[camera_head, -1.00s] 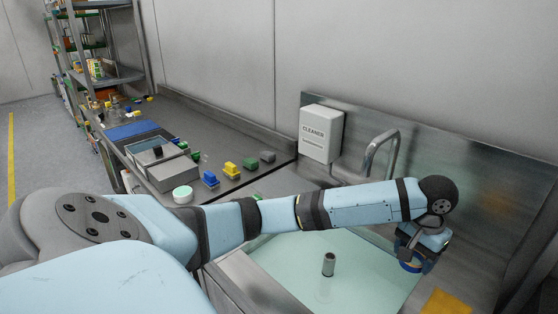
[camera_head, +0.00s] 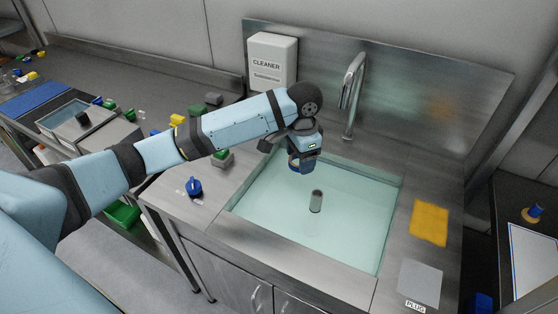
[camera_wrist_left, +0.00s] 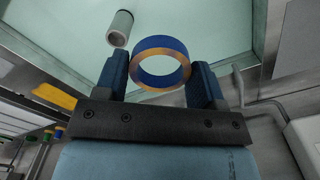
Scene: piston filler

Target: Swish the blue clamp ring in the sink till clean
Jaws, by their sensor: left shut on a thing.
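My left gripper (camera_head: 302,164) is shut on the blue clamp ring (camera_head: 294,164) above the back left part of the sink. In the left wrist view the ring (camera_wrist_left: 160,44) sits between the two dark blue fingers (camera_wrist_left: 161,74); orange-brown colour shows on its inner wall and lower edge. The sink (camera_head: 262,252) holds pale green water, with a grey upright tube (camera_head: 316,201) standing in it, also seen in the left wrist view (camera_wrist_left: 120,28). The ring appears above the water; the exact gap is hard to tell. My right gripper is not in view.
A tap (camera_head: 351,92) and a cleaner box (camera_head: 272,62) stand behind the sink. A yellow cloth (camera_head: 429,222) and a grey plug plate (camera_head: 420,283) lie right of it. A blue round part (camera_head: 194,187) lies on the left counter. The water's front half is open.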

